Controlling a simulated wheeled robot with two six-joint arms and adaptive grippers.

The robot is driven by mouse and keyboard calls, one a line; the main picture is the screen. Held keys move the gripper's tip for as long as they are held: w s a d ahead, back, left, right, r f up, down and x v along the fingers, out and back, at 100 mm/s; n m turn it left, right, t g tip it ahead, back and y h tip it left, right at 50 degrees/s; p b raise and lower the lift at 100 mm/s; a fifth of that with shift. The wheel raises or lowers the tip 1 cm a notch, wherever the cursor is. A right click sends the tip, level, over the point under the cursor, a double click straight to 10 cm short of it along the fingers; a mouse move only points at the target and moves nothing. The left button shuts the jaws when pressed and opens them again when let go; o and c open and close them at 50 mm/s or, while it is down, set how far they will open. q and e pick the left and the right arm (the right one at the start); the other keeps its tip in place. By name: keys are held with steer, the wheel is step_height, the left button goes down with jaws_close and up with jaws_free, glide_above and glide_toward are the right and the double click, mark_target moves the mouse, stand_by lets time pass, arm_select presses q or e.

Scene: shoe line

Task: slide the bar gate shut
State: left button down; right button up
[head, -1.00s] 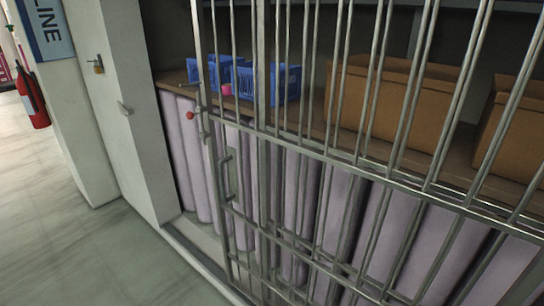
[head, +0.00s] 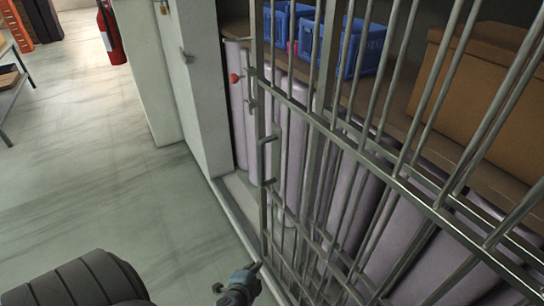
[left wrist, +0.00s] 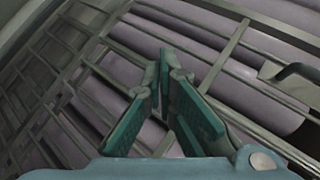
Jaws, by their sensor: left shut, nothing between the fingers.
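The bar gate (head: 330,125) is a grey metal grille across the shelf bay, and its bars fill the left wrist view (left wrist: 115,45). A gap lies between its left edge and the white post (head: 196,95). A handle (head: 268,160) sits on its left upright, below a bolt with a red knob (head: 235,78). A small metal catch (head: 185,57) is on the post. My left gripper (head: 240,276) is low at the gate's foot, below the handle. In the left wrist view its green-padded fingers (left wrist: 165,70) meet at the tips, empty. My right gripper is not seen.
Blue crates (head: 360,45) and a brown box (head: 485,85) stand on the shelf behind the bars, above pale purple rolls (head: 290,150). A floor track (head: 238,222) runs under the gate. The floor to the left is clear. A fire extinguisher (head: 112,35) hangs further back.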

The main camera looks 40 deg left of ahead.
arm_select(q)
steer(key=w+r+m+t+y, duration=0.2)
steer(key=w+r+m+t, duration=0.15)
steer(key=r, duration=1.05)
steer(key=w+r+m+t+y, duration=0.15)
steer(key=w+r+t, duration=0.25)
steer(key=r, duration=1)
steer(key=w+a+r+p, duration=0.1)
steer(key=w+a+p, duration=0.1)
steer(key=w+a, duration=0.6)
steer(key=shift+w+r, duration=0.3)
steer(key=shift+w, duration=0.7)
